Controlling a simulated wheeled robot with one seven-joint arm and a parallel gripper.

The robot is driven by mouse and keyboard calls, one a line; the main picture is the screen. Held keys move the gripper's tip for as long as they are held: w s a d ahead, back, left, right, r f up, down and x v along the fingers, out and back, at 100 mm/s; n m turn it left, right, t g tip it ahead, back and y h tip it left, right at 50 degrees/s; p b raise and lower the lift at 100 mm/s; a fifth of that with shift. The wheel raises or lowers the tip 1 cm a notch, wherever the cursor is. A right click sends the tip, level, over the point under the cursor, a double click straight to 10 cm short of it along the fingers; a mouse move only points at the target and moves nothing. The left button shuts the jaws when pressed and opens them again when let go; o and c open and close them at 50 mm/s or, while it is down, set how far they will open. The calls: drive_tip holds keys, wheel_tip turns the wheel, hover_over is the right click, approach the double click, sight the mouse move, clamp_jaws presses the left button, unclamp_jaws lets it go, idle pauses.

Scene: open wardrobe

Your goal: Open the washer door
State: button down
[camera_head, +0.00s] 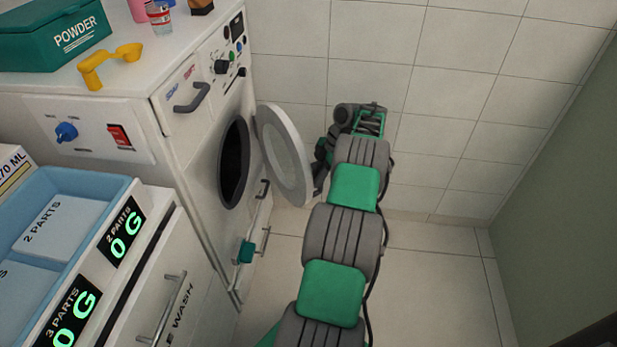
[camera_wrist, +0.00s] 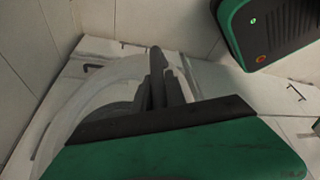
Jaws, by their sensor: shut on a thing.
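The washer (camera_head: 205,185) is a white machine at the left of the head view, with a dark round opening (camera_head: 233,162) in its front. Its round door (camera_head: 268,128), a white ring with a glassy middle, stands swung out from the opening. My gripper (camera_head: 318,182) is at the door's outer edge, on the side away from the washer. In the wrist view, the dark fingers (camera_wrist: 158,82) are close together and shut at the rim of the pale door ring (camera_wrist: 88,88). The exact contact is partly hidden by the fingers.
A drawer with a grey handle (camera_head: 192,98) is above the opening. A teal box (camera_head: 55,35) and a yellow scoop (camera_head: 108,65) are on top. The tiled wall (camera_head: 450,90) is close behind my arm. Floor (camera_head: 430,280) is clear at right.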

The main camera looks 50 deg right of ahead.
drive_tip(key=shift+s+f, duration=0.15)
drive_tip(key=shift+s, duration=0.25)
drive_tip(key=c, duration=1.5)
unclamp_jaws()
drive_tip(key=shift+s, duration=0.15)
drive_tip(key=shift+o, duration=0.7)
drive_tip(key=shift+w, duration=0.2)
drive_tip(key=shift+r, duration=0.25)
drive_tip(key=shift+r+p, duration=0.35)
drive_tip(key=p+v, duration=0.7)
drive_tip(key=p, duration=0.1)
drive_tip(key=shift+s+f, duration=0.1)
drive_tip(key=shift+f, duration=0.05)
drive_tip(key=shift+c, duration=0.2)
